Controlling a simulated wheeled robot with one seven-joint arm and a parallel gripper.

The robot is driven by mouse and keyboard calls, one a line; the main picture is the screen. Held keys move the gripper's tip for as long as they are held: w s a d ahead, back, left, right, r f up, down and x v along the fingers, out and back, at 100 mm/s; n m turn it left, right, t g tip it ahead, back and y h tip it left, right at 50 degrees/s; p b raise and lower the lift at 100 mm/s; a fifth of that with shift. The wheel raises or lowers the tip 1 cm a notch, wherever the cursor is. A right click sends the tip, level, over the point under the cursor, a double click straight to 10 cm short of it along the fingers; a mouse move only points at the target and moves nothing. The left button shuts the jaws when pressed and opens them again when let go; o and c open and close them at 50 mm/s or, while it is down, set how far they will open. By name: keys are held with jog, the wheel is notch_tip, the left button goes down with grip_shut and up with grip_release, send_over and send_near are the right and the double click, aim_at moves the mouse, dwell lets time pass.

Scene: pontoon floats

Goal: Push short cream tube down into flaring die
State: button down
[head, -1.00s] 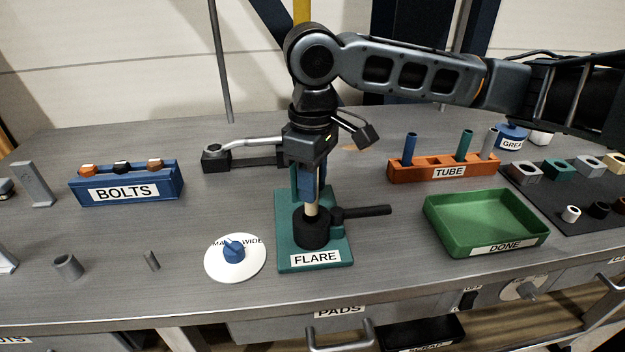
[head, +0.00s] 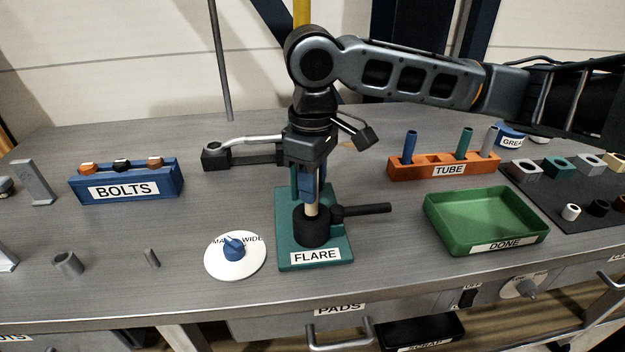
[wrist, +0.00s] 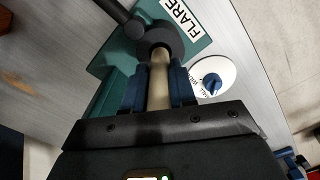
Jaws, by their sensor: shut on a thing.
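The cream tube (head: 312,209) stands upright between the fingers of my gripper (head: 312,190), which is shut on it. Its lower end meets the top of the black round flaring die (head: 313,232) on the teal FLARE base (head: 342,256). In the wrist view the tube (wrist: 158,85) runs from between the blue fingers of my gripper (wrist: 157,88) to the opening of the die (wrist: 172,38). How deep the tube sits in the die is hidden.
A black handle (head: 368,209) sticks out right of the die. A white dial with a blue knob (head: 234,250) lies at left. The green DONE tray (head: 510,241), orange TUBE rack (head: 430,173) and blue BOLTS rack (head: 150,187) stand clear.

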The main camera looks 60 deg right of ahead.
jog(key=shift+f+b, duration=1.35)
jog(key=shift+f, duration=0.95)
jog(key=c, duration=0.8)
grip_release()
jog(key=shift+c, duration=0.2)
notch_tip(320, 180, up, 8)
jog(key=shift+f, duration=0.1)
